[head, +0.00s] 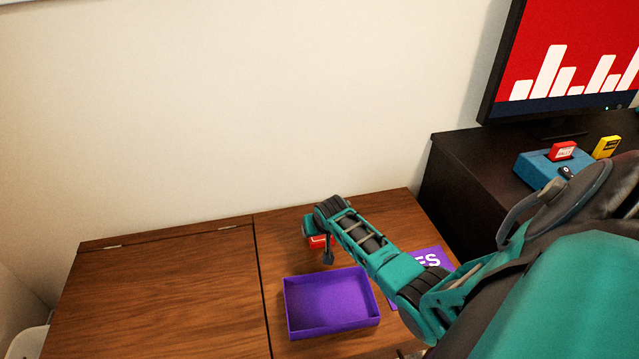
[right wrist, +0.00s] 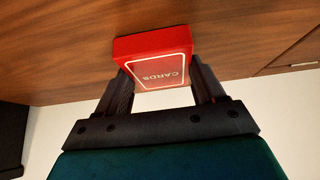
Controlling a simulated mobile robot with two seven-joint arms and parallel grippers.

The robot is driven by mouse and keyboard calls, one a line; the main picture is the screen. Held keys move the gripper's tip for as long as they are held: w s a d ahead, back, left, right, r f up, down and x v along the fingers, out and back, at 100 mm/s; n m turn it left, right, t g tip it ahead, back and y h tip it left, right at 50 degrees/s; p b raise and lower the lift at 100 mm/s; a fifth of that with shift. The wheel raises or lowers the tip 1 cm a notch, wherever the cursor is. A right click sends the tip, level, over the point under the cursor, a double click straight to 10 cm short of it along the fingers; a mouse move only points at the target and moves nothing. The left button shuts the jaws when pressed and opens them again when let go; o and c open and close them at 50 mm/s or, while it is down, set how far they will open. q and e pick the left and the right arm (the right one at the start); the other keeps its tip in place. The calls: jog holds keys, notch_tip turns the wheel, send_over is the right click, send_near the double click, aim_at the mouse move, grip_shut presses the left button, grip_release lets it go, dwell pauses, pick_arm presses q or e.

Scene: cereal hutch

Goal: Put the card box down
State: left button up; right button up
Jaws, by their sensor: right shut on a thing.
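The card box is small and red with a white-framed label reading "CARDS". It shows large in the right wrist view (right wrist: 158,68) and only partly in the head view (head: 316,242), where my arm covers much of it. My right gripper (right wrist: 162,84) is shut on it, one dark finger on each side. In the head view this gripper (head: 322,246) is over the back part of the wooden top (head: 185,285), behind the purple box. The card box is close to the wood; I cannot tell whether it touches. My left gripper is not in view.
An open, empty purple box (head: 330,303) stands in front of the gripper. A purple lid (head: 430,260) with white letters lies partly under my arm. A dark cabinet at right holds a blue holder (head: 537,170), a yellow box (head: 606,147) and a monitor. The wooden top's left half is clear.

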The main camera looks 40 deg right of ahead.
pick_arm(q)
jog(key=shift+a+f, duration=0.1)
pick_arm(e)
jog(key=o, duration=1.1)
jog(key=shift+f, duration=0.1)
